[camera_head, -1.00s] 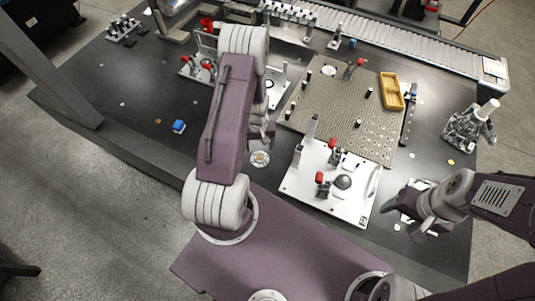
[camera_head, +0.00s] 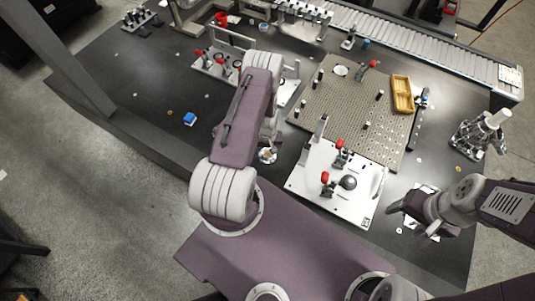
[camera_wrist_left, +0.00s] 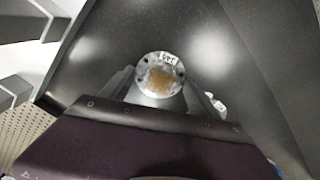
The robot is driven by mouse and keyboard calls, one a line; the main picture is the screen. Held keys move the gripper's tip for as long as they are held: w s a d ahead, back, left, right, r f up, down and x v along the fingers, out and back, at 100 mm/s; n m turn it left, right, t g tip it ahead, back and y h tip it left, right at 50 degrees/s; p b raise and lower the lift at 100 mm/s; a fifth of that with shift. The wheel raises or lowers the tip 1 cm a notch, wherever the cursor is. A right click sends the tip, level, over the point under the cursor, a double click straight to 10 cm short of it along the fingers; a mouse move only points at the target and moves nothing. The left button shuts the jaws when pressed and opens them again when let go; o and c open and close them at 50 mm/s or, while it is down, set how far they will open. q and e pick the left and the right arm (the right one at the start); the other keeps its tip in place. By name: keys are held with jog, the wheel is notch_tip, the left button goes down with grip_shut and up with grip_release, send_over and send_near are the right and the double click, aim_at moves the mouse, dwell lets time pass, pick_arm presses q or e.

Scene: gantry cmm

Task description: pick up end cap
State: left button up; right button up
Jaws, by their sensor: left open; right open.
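The end cap looks like a round metal disc with a tan centre and small holes.
The white fixture plate (camera_head: 306,183) with red-handled clamps is close right of the left gripper. A perforated plate (camera_head: 340,105) holds a yellow tray (camera_head: 402,93) behind it. A blue block (camera_head: 189,118) lies left on mostly clear table. A metal fixture (camera_head: 478,138) stands far right.

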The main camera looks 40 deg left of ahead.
aim_at(268, 153)
pick_arm(q)
grip_shut()
notch_tip(268, 153, up, 10)
jog(key=shift+b, duration=0.4)
jog(key=shift+r, duration=0.1)
jog(key=w+d+r+m, duration=0.3)
jog(key=w+d+r, duration=0.5)
jog(key=r, duration=0.3)
jog(key=s+d+r+m, duration=0.4)
jog(key=s+r, duration=0.1)
jog(key=s, duration=0.2)
jog(key=shift+s+r+m+b, duration=0.15)
jog(key=shift+s+m+b, duration=0.15)
jog(key=shift+s+b, duration=0.1)
